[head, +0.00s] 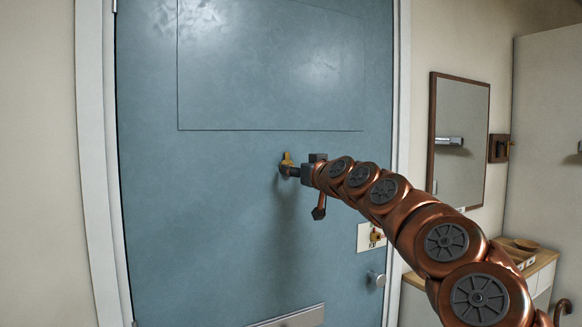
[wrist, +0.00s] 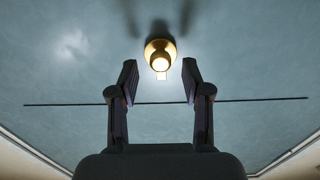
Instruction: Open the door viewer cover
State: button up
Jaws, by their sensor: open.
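The door viewer cover (head: 287,158) is a small brass piece on the blue door (head: 230,220), partly hidden by my gripper in the head view. My gripper (head: 288,170) is close to the door, at the brass piece. In the wrist view my gripper (wrist: 160,82) is open and empty, with one finger on each side, and the brass piece lies just beyond and between the fingertips. I cannot tell whether they touch.
A lock plate (head: 371,237) and a round knob (head: 376,279) are on the door's right side. A metal mail slot plate (head: 290,318) is low on it. A mirror (head: 459,140) hangs on the right wall above a wooden cabinet (head: 540,268).

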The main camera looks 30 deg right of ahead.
aim_at(290, 164)
jog(key=shift+w+d+p, duration=0.1)
jog(key=shift+w+p, duration=0.25)
jog(key=shift+w, duration=1.2)
grip_shut()
